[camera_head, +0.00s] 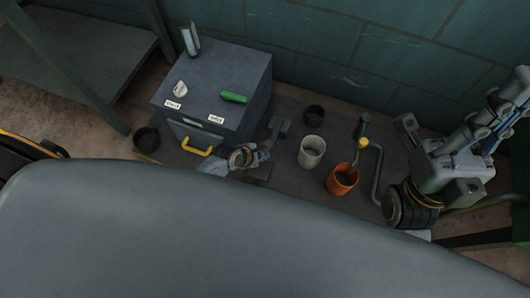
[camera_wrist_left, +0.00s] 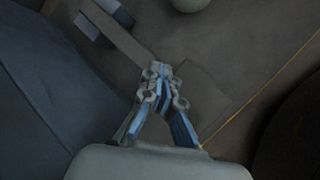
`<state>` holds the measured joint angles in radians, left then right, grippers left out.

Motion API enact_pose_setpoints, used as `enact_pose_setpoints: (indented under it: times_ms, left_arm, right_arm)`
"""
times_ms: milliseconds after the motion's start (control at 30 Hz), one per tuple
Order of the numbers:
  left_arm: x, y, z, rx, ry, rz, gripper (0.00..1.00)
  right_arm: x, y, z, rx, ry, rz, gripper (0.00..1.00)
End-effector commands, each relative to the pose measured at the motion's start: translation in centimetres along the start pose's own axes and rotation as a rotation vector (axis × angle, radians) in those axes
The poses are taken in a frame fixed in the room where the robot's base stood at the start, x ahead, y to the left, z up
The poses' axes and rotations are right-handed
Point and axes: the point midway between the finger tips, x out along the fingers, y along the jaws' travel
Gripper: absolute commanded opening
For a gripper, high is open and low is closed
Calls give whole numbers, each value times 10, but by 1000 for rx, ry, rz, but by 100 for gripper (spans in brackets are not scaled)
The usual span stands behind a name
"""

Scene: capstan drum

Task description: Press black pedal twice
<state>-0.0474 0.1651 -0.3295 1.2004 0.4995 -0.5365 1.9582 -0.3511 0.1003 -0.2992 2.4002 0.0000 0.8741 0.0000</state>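A dark grey bar with a block-like end (camera_head: 279,127), which looks like the pedal, lies low on the dark floor plate right of the grey box. It also shows in the left wrist view (camera_wrist_left: 124,38), running from upper left to my fingertips. My left gripper (camera_head: 263,155) is just in front of its near end. In the left wrist view its fingers (camera_wrist_left: 160,74) converge and look shut, with nothing seen between them. They overlap the bar's near end; I cannot tell whether they touch it. A jointed grey arm at the right edge seems to be mine; its gripper's state is unclear.
The grey box (camera_head: 215,85) has a green handle (camera_head: 233,97) and a yellow handle (camera_head: 198,149). A pale cup (camera_head: 312,151), an orange cup (camera_head: 342,180) and a dark cup (camera_head: 314,115) stand right of the bar. A black drum (camera_head: 412,207) is farther right.

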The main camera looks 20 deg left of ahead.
Motion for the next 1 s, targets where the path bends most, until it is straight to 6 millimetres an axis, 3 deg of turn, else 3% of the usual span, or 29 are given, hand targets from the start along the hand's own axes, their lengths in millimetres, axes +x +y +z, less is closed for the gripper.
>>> enact_pose_setpoints:
  times_ms: [1000]
  left_arm:
    - [10, -12, -11, -1, 8, -11, 0]
  right_arm:
    - [-8, 0, -2, 0, 17, 0, 0]
